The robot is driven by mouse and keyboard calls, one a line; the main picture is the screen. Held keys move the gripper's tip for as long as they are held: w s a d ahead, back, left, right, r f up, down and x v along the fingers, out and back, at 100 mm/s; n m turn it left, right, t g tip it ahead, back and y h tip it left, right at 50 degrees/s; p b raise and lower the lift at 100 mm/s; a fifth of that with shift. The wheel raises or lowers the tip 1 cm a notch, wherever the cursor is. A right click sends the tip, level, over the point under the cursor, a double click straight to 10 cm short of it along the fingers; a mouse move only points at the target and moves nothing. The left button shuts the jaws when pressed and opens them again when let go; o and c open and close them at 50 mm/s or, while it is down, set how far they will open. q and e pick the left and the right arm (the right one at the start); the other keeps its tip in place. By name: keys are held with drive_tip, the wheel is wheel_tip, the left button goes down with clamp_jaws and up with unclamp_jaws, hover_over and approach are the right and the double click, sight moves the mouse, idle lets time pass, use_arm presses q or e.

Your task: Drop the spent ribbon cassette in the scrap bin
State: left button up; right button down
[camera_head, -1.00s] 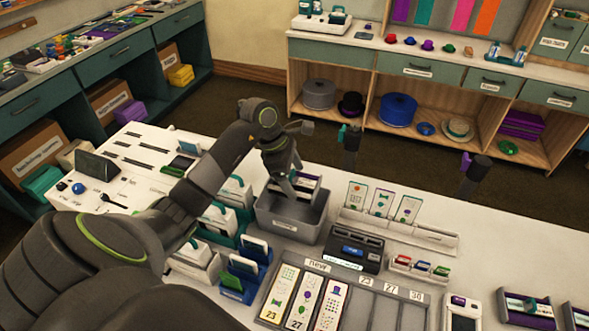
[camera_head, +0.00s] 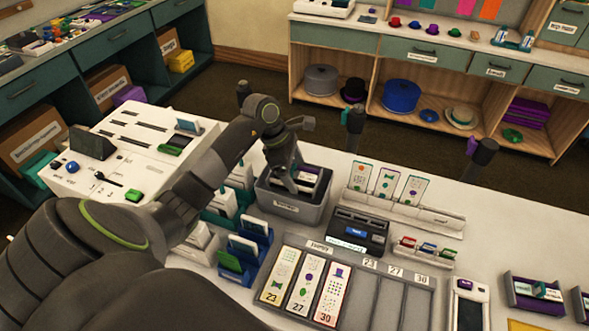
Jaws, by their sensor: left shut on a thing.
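The grey scrap bin (camera_head: 290,212) stands on the white counter near the middle, with a label on its front wall. My left gripper (camera_head: 299,187) reaches down into the bin's mouth from the upper left. It is shut on a small white and dark thing that looks like the ribbon cassette (camera_head: 312,176), held at about rim level inside the bin's outline. The fingers partly cover it, and I cannot tell whether it touches the bin. My right gripper is not in view.
A black device (camera_head: 358,232) and a card stand (camera_head: 400,208) are close on the bin's right. Blue and teal holders (camera_head: 246,246) stand at its front left. A tray of numbered cards (camera_head: 305,285) lies in front. A white console (camera_head: 120,160) is at left.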

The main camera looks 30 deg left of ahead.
use_arm(q)
drive_tip(key=o, duration=0.9)
drive_tip(key=shift+o, duration=0.2)
drive_tip(key=shift+a+r, duration=0.1)
drive_tip(key=shift+a+r, duration=0.15)
drive_tip(key=shift+r, duration=0.15)
drive_tip(key=b+v, duration=0.4)
drive_tip(key=v, duration=1.2)
drive_tip(key=shift+s+r+b, duration=0.15)
drive_tip(key=shift+r+b, duration=0.15)
drive_tip(key=shift+b, duration=0.1)
drive_tip(key=shift+a, duration=0.1)
